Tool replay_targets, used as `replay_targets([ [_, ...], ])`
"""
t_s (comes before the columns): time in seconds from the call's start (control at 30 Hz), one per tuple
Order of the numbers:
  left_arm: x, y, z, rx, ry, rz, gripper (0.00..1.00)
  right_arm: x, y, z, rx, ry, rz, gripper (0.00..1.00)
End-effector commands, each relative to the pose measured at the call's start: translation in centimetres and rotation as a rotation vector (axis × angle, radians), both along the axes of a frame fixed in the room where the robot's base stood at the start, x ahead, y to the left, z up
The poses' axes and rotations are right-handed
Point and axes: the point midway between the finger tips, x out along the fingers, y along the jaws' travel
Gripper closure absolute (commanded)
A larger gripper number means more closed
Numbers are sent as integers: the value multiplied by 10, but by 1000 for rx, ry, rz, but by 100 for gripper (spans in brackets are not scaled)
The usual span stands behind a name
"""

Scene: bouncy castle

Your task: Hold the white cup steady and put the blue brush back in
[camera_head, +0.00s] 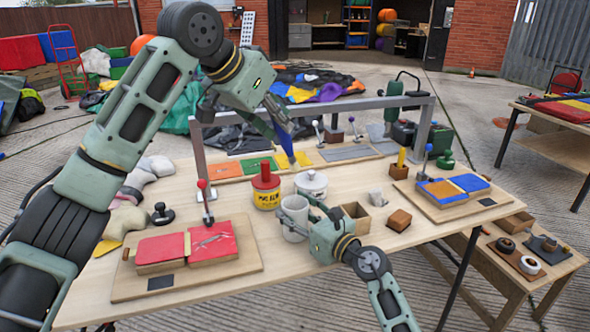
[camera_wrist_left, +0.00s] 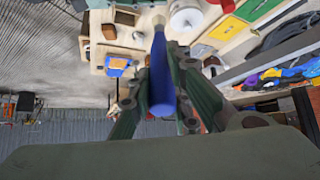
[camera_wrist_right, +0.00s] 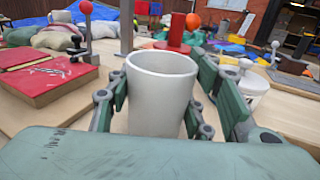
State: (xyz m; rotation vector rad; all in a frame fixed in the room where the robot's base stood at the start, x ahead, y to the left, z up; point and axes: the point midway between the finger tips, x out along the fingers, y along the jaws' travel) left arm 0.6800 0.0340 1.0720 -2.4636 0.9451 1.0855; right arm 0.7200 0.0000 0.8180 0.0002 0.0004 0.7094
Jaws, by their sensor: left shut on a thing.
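The blue brush (camera_head: 283,137) is held by my left gripper (camera_head: 272,116), above the table and behind the cup. The brush points down, with a pale tip. In the left wrist view the blue handle (camera_wrist_left: 161,85) lies between the left fingers. The white cup (camera_head: 294,217) stands upright on the table, with my right gripper (camera_head: 312,222) at it. In the right wrist view the cup (camera_wrist_right: 160,92) sits between the two right fingers, one on each side. Whether both fingers press on it is unclear. The inside of the cup is mostly hidden.
A yellow tin with a red lid (camera_head: 265,187) and a white lidded pot (camera_head: 311,183) stand close behind the cup. A wooden box (camera_head: 356,217) and a brown block (camera_head: 399,220) are to its right. A grey frame (camera_head: 310,105) spans the table's back. A red-pad board (camera_head: 187,262) lies left.

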Motion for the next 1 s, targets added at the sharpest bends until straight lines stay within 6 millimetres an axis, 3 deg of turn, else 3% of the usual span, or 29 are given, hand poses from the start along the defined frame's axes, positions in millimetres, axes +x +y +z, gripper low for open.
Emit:
replay_targets([
  [0.23, 0, 0, 0, 0, 0, 0, 100, 0, 0, 0, -1, 1, 0, 31],
  [0.63, 0, 0, 0, 0, 0, 0, 100, -3, -4, -1, -1, 0, -1, 31],
  [0.77, 0, 0, 0, 0, 0, 0, 100, -15, -15, -1, -3, 0, -2, 31],
  [1.0, 0, 0, 0, 0, 0, 0, 100, -52, -46, -2, -5, 1, -2, 31],
])
